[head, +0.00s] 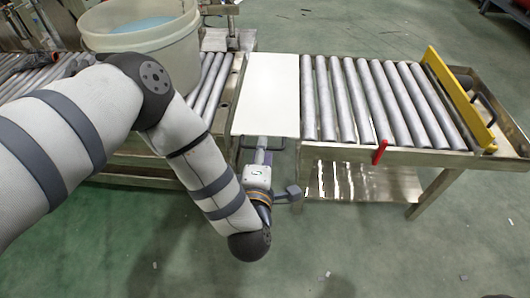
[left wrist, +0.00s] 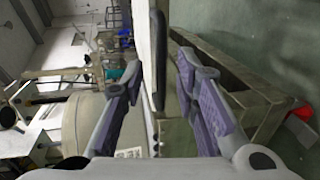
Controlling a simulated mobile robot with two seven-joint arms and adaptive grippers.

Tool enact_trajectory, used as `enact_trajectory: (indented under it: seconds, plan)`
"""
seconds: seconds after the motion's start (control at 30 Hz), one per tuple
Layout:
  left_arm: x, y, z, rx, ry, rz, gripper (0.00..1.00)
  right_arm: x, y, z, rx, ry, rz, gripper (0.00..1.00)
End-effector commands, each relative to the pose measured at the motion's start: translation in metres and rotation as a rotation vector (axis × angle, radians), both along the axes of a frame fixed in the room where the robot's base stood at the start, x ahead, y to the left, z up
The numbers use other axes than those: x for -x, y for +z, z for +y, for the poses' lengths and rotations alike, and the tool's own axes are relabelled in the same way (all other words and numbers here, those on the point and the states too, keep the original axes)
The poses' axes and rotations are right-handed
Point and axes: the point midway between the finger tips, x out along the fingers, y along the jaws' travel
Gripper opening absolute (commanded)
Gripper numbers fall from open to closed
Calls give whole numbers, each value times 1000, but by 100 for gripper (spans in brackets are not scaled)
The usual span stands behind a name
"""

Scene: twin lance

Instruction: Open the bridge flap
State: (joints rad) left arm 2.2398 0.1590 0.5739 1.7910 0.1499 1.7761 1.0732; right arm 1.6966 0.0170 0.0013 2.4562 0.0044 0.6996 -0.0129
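The bridge flap (head: 270,90) is a flat white panel lying level between the left and right roller conveyors. A dark bar handle (head: 245,143) sits at its front edge. My left gripper (head: 264,157) is at that front edge, partly hidden by its own wrist. In the left wrist view, its purple-padded fingers (left wrist: 160,88) are wide apart with nothing clamped. The dark handle (left wrist: 157,58) and the flap's pale edge (left wrist: 145,35) show ahead, in the gap between the fingers. I cannot tell whether a finger touches the handle. My right gripper is not in view.
A large pale bucket (head: 150,40) with bluish contents stands on the left conveyor (head: 212,85). The right roller conveyor (head: 375,95) is empty, with a yellow end bar (head: 460,98) and a red lever (head: 380,152) on its front. Open green floor (head: 350,245) lies in front.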

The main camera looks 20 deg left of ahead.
Motion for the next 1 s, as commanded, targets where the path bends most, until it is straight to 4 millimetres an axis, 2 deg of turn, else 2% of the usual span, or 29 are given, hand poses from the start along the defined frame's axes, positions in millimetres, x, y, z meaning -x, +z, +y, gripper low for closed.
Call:
enact_trajectory:
  seconds: [0.13,0.43,0.57,0.8,1.0]
  plan:
    - [-17,-5,5,-1,-1,0,28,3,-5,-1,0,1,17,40]
    - [-20,-4,6,-1,-1,1,28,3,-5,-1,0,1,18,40]
    - [-20,-4,5,-1,-2,1,0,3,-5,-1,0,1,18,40]
    - [-20,-3,5,-5,-2,2,0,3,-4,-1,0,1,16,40]
    - [-20,16,4,-136,-1,33,0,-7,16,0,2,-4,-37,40]
